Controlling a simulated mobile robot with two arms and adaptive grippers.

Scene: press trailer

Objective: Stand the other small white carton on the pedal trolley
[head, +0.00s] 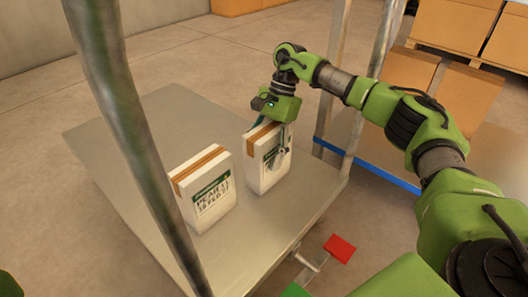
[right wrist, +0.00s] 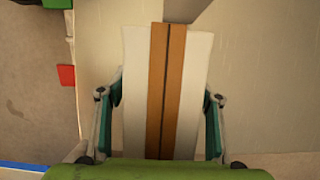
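One small white carton (head: 205,193) with an orange-brown stripe and printed label stands upright on the metal deck of the pedal trolley (head: 175,112). The other small white carton (head: 264,166) stands upright to its right, near the deck's right side. My right gripper (head: 272,140) comes down on this second carton from above. In the right wrist view, its fingers lie along both sides of the carton (right wrist: 192,90) and look to touch it. The carton's base appears to be at deck level; whether it bears weight there is unclear.
A thick upright post (head: 124,110) crosses the left foreground, and another post (head: 368,82) stands right of the cartons. A red pedal (head: 340,248) and a green pedal (head: 296,290) sit at the trolley's front. Brown boxes (head: 455,25) stand at the upper right.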

